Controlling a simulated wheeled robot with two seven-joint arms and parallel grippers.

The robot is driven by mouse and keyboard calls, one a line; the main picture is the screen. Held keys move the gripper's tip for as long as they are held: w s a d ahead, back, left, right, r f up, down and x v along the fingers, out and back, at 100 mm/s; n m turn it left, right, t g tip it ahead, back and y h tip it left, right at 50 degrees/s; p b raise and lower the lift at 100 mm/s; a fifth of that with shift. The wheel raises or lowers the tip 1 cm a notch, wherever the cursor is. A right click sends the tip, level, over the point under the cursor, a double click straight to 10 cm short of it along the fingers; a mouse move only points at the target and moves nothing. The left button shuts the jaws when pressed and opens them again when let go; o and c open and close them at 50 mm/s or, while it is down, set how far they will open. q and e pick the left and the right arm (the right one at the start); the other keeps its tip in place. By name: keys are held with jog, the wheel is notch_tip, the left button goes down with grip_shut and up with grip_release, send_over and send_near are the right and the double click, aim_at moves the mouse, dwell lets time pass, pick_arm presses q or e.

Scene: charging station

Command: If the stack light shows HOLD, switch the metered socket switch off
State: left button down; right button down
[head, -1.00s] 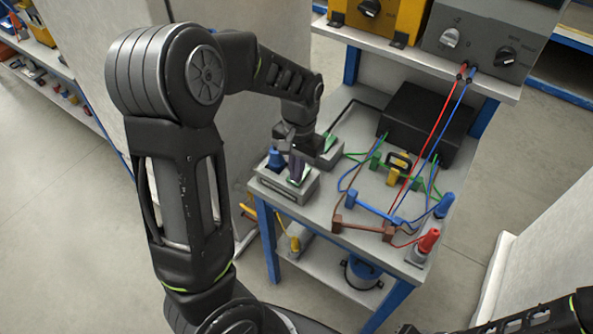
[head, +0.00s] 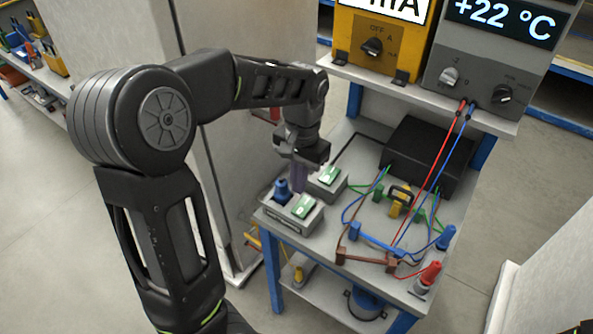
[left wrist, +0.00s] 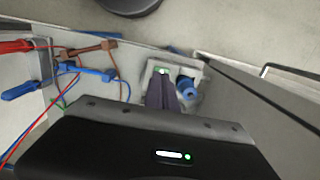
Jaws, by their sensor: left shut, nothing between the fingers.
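A grey socket box (head: 292,218) with a blue plug (head: 282,188) and a green rocker switch (head: 303,207) sits at the table's front left corner. A second grey box with a green switch (head: 328,177) is just behind it. Which one is the metered socket I cannot tell. My left gripper (head: 298,188) points down, shut and empty, above and just behind the front switch. In the left wrist view the shut fingers (left wrist: 163,98) cover part of the socket box (left wrist: 152,72), beside the blue plug (left wrist: 187,86). No stack light shows.
A black box (head: 428,155) and a wiring setup with a blue link (head: 376,238) and brown link (head: 366,258) fill the table's right. A yellow meter (head: 375,40) and a grey unit reading +22 °C (head: 490,60) stand on the shelf above. A grey cabinet borders the left.

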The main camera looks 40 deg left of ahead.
pick_arm(q)
jog(key=shift+s+r, duration=0.2)
jog(key=shift+r, duration=0.85)
jog(key=shift+s+r, duration=0.15)
jog(key=shift+r, duration=0.9)
jog(key=shift+s, duration=0.1)
